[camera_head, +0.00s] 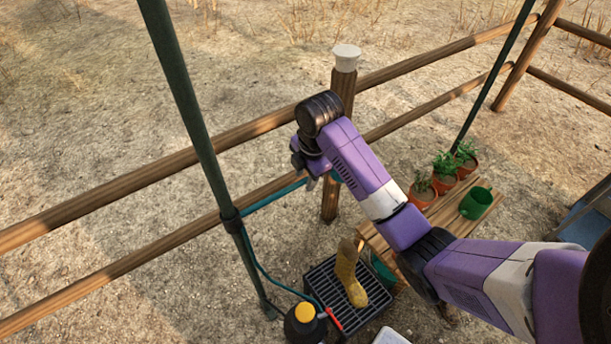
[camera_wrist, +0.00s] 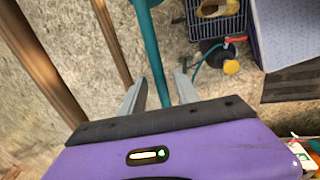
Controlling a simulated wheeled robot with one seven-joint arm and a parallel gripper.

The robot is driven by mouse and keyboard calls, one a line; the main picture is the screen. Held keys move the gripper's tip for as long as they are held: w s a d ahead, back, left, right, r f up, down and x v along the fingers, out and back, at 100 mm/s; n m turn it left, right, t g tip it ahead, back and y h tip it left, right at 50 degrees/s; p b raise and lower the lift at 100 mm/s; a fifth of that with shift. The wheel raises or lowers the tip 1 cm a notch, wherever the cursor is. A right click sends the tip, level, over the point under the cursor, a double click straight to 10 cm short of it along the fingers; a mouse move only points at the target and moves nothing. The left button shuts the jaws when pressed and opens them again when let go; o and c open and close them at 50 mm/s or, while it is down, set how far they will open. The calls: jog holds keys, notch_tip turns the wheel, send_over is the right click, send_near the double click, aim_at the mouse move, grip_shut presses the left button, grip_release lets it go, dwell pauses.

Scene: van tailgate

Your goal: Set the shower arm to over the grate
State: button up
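The teal shower arm (camera_head: 272,195) reaches from a dark green pole (camera_head: 190,110) toward the fence, to the side of the grate in the head view. My gripper (camera_head: 308,177) is at the outer part of the shower arm, partly hidden by my wrist. In the wrist view my gripper (camera_wrist: 159,88) is open. The shower arm (camera_wrist: 151,50) runs between its spread fingers, with a gap visible on each side. The grate (camera_wrist: 232,27) shows at the top right there.
A wooden rail fence (camera_head: 130,180) and a white-capped post (camera_head: 344,85) stand close behind my gripper. A black container with a yellow cap (camera_head: 305,313) and a red handle (camera_head: 334,319) sit by the grate. A slatted bench (camera_head: 448,217) holds potted plants and a green can (camera_head: 476,203).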

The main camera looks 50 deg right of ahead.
jog(key=shift+c, duration=0.2)
grip_shut()
dwell(1.1)
